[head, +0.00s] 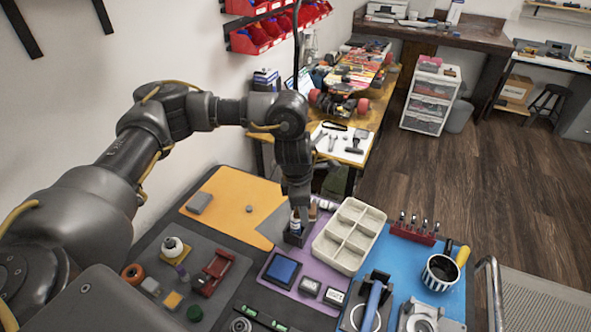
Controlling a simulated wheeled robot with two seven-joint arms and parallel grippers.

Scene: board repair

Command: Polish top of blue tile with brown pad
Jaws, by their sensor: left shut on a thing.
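The blue tile (282,269) lies flat in a dark frame on the purple mat. My left gripper (298,208) points down behind it, over a small dark holder (296,238). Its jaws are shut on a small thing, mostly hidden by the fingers. A white and blue piece (294,226) shows right under the fingertips, at the holder. A brown piece (312,211) shows just right of the fingers; I cannot tell whether it is the brown pad or whether it is in the jaws. The gripper is apart from the tile. My right gripper is not in view.
A cream divided tray (349,235) stands close right of the gripper. A red rack (413,230) with upright tools and a striped cup (440,271) are farther right. Small parts lie on the grey mat (208,250) at left. The orange mat (237,210) is mostly clear.

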